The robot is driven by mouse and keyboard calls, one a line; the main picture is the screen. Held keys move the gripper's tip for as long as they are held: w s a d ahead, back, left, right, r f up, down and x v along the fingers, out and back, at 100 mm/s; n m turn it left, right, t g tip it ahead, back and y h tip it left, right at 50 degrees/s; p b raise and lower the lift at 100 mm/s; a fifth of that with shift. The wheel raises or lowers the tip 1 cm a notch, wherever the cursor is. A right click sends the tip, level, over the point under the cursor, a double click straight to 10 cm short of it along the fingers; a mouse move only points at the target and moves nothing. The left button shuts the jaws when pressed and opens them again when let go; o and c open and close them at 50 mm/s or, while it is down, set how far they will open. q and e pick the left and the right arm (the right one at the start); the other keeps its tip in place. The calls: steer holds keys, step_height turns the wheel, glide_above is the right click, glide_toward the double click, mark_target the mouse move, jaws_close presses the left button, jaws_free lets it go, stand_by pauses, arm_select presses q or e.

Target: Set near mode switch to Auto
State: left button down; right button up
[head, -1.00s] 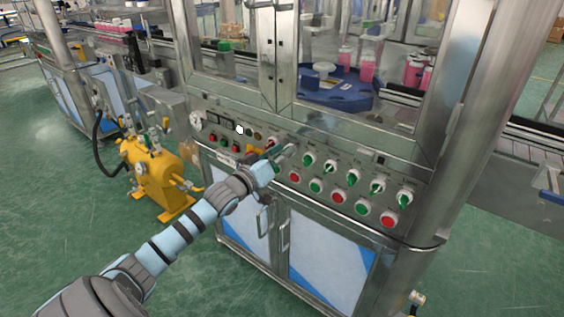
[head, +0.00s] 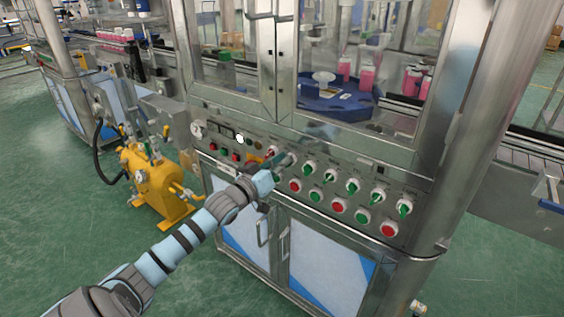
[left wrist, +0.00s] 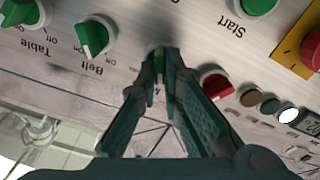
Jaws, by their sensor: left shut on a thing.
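My left gripper (head: 286,161) reaches the control panel (head: 330,153) on the machine's front. In the left wrist view its fingertips (left wrist: 159,58) are shut on a small green switch knob (left wrist: 159,66), most of which the fingers hide. Its label and pointer direction cannot be read, so I cannot tell its setting. The Belt switch (left wrist: 93,37) and the Table switch (left wrist: 22,12), both green, stand to its left there. A red knob (left wrist: 215,82) stands to its right. My right gripper is not in view.
A row of green selectors (head: 352,186) and a lower row of red and green buttons (head: 338,205) are close by. A yellow plate with a red button (left wrist: 312,48) is in the left wrist view. A yellow tank (head: 160,182) stands left. Green floor is clear in front.

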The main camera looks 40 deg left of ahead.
arm_select(q)
steer(key=m, duration=1)
steer(key=shift+d+f+m+b, duration=0.15)
steer(key=shift+d+m+b, duration=0.15)
steer(key=shift+b, duration=0.05)
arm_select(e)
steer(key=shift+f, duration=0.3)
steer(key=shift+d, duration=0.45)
arm_select(q)
steer(key=c, duration=1.7)
jaws_free()
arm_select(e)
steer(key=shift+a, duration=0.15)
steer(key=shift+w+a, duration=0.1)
